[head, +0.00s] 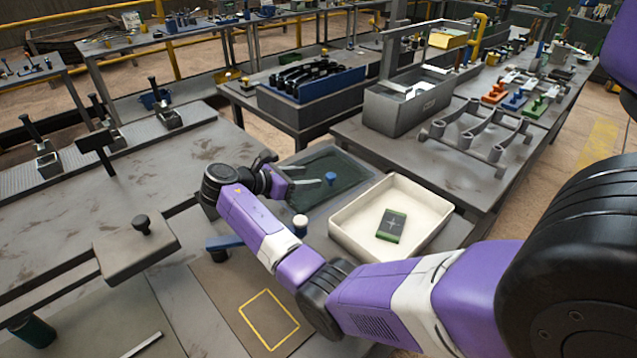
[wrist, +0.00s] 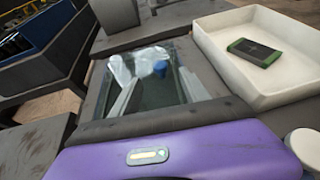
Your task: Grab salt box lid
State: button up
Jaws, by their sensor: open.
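A dark, glassy panel with a grey frame (head: 350,170) and a small blue knob (head: 330,178) lies centre in the head view; it looks like the salt box lid. In the wrist view the panel (wrist: 160,95) fills the middle, with the blue knob (wrist: 160,68) standing up from it. My gripper (head: 310,176) reaches over the panel's left side, just left of the knob in the head view. In the wrist view its open fingers (wrist: 158,80) point towards the knob, which shows between their tips. Nothing is held. I cannot tell the exact gap to the knob.
A cream tray (head: 432,190) holding a green-edged dark block (head: 391,225) stands right of the panel. A white-topped knob (head: 300,222) is close below my gripper. A grey bin (head: 405,105) stands behind. A plate with a black knob (head: 135,245) lies left.

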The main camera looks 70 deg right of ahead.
aim_at(329, 176)
jog(key=shift+p+x, duration=0.35)
jog(key=shift+x, duration=3.6)
jog(key=shift+w+f, duration=0.1)
jog(key=shift+f, duration=0.05)
jog(key=shift+c, duration=0.4)
grip_shut()
